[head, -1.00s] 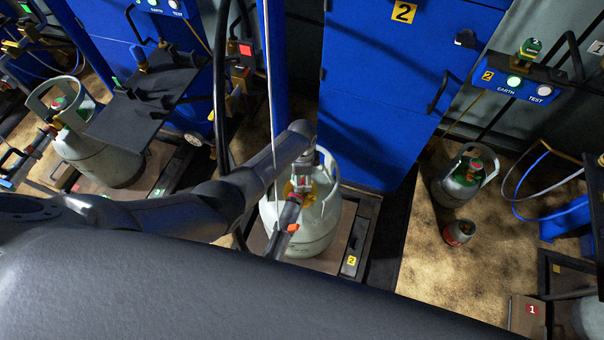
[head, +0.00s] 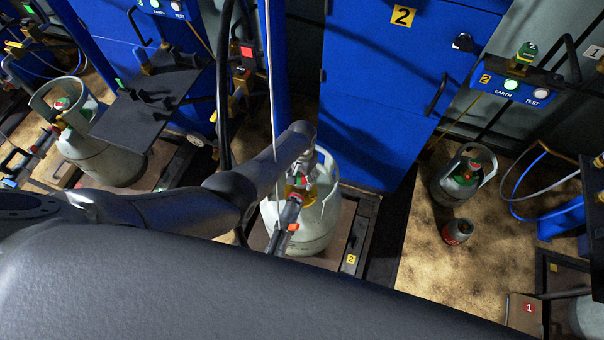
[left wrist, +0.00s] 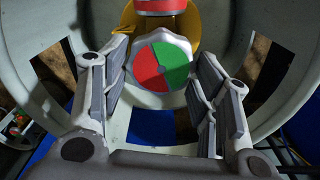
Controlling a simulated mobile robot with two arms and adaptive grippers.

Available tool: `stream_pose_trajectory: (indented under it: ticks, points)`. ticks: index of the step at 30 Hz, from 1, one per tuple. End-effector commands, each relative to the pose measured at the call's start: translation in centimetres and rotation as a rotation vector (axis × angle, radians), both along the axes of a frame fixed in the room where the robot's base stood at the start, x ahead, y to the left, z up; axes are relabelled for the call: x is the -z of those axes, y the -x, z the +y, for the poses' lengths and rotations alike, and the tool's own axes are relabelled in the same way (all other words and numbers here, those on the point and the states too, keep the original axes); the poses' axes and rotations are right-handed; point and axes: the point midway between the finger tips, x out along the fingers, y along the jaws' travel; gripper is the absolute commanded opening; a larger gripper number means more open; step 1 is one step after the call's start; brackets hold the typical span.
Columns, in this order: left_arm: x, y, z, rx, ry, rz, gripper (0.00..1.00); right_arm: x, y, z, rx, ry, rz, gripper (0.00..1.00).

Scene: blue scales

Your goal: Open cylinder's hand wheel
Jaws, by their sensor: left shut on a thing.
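The grey-white gas cylinder (head: 315,230) stands upright on the scale numbered 2, with a collar around its top. My left gripper (head: 302,172) reaches down inside the collar from above. A yellow valve body and a red ring show just behind the wheel. My right gripper is not in view.
A hose connector with an orange-red part (head: 292,227) crosses the cylinder's front. A blue cabinet (head: 385,100) stands behind. Another cylinder (head: 105,155) stands at left, and a smaller one (head: 462,178) and a small canister (head: 458,232) at right. The collar closely surrounds the gripper.

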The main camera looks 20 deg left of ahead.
Motion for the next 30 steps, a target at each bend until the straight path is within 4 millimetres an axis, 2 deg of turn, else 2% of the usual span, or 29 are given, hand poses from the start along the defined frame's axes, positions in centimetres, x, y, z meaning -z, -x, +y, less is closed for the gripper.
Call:
stream_pose_trajectory:
  ticks: [30]
  points:
    - [0.06,0.21,0.45,-0.932,-0.002,0.003,0.32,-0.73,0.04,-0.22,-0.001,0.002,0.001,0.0]
